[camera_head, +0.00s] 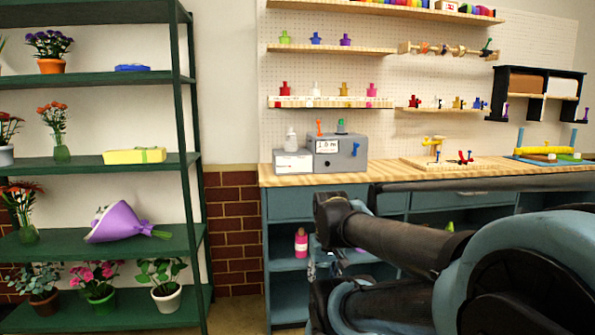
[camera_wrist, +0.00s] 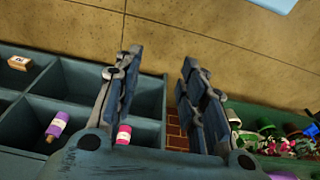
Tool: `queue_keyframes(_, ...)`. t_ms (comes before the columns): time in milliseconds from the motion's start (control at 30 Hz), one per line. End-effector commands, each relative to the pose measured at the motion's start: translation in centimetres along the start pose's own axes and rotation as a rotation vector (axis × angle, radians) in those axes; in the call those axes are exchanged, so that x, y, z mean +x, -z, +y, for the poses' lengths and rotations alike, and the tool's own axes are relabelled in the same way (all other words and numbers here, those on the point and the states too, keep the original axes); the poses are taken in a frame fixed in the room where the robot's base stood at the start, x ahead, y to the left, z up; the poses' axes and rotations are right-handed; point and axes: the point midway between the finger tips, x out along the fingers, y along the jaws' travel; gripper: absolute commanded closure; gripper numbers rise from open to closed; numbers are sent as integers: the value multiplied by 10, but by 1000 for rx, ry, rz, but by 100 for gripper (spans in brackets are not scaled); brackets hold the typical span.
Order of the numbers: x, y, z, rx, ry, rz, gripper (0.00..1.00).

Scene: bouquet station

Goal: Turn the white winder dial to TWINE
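In the head view, a grey winder machine (camera_head: 340,157) with a "1.0 m" display stands at the left end of the wooden counter. A white box (camera_head: 293,161) adjoins its left side, with a white knob-like piece (camera_head: 291,139) upright on top. This may be the white dial; its setting and any TWINE mark are too small to read.
My arm crosses the lower right of the head view, before the blue cabinet (camera_head: 290,204). Its cubbies hold a pink bottle (camera_head: 301,243) and, in the wrist view, a purple one (camera_wrist: 56,127). A green flower shelf (camera_head: 62,242) stands left. Shelves (camera_head: 330,104) hang above the winder.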

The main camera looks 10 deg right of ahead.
Motion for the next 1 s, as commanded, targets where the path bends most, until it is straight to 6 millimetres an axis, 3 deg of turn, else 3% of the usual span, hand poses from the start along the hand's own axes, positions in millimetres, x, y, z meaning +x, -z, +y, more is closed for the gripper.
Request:
queue_keyframes(67,-7,-4,-2,3,9,18,56)
queue_keyframes(133,-10,5,-6,8,30,36,56)
queue_keyframes(267,-22,42,-20,28,110,99,56)
queue_keyframes(500,-59,146,-44,106,305,302,56)
queue_keyframes(667,-86,220,-43,179,413,450,56)
queue_keyframes(867,-120,311,-20,297,519,643,56)
queue_keyframes(1000,-140,366,8,388,572,771,56)
